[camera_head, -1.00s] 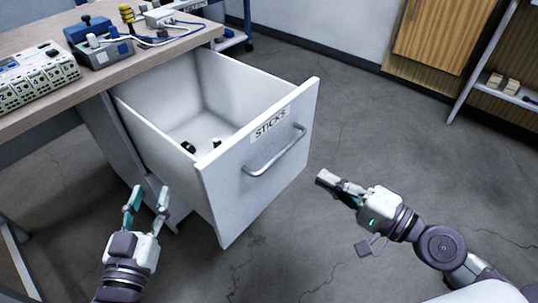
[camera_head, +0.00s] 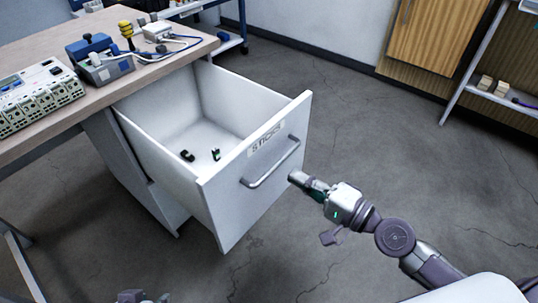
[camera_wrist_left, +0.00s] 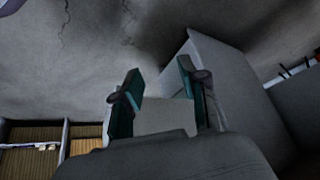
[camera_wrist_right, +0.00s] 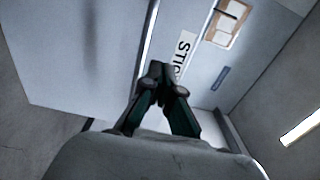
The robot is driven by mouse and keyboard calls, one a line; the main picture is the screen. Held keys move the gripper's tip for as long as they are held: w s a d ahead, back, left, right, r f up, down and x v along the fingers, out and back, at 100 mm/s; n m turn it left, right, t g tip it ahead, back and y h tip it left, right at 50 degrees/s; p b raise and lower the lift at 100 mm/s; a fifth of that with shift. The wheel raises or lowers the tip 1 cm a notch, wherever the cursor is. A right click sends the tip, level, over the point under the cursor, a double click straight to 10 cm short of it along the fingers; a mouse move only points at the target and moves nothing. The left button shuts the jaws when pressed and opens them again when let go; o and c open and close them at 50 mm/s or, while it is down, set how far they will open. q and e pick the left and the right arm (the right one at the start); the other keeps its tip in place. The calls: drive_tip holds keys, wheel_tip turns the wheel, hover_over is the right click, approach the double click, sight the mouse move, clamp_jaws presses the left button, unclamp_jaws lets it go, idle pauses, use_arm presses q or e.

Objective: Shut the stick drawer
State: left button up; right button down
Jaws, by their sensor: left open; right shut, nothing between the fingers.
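The stick drawer (camera_head: 240,205) stands far out of the desk in the head view, with a STICKS label (camera_head: 266,138) and a bar handle (camera_head: 272,163) on its white front. Two small dark items (camera_head: 187,156) lie on its floor. My right gripper (camera_head: 293,177) is shut and empty, just right of the drawer front near the handle's lower right; contact is unclear. In the right wrist view its fingertips (camera_wrist_right: 156,72) are together before the labelled front (camera_wrist_right: 80,60). My left gripper (camera_head: 140,297) barely shows at the bottom edge; the left wrist view shows its fingers (camera_wrist_left: 158,92) apart and empty.
The desk top (camera_head: 180,63) bears a blue-and-grey device (camera_head: 100,62), a terminal block unit (camera_head: 40,95) and cables. A wooden cabinet (camera_head: 435,35) and a shelf (camera_head: 505,95) stand at the back right. The floor right of the drawer is clear.

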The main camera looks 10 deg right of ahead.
sight(260, 155)
drive_tip(key=x, duration=0.1)
drive_tip(key=p+x, duration=0.1)
drive_tip(key=x, duration=0.1)
drive_tip(key=p+x, duration=0.1)
drive_tip(key=x, duration=0.1)
drive_tip(key=shift+r, duration=0.25)
drive_tip(key=shift+p+x, duration=0.5)
drive_tip(key=shift+x, duration=0.75)
use_arm(q)
drive_tip(key=shift+s+a+f+g+y, duration=0.15)
drive_tip(key=shift+s+a+f+g, duration=0.1)
drive_tip(key=shift+s+f+g, duration=0.4)
drive_tip(key=shift+s+a+f+g+y, duration=0.15)
drive_tip(key=shift+s+a+f+g, duration=0.15)
drive_tip(key=shift+s+g, duration=0.4)
use_arm(e)
drive_tip(key=shift+w+a+f, duration=0.25)
drive_tip(key=shift+w+a, duration=0.05)
drive_tip(key=shift+w, duration=0.1)
use_arm(q)
drive_tip(key=shift+s, duration=0.15)
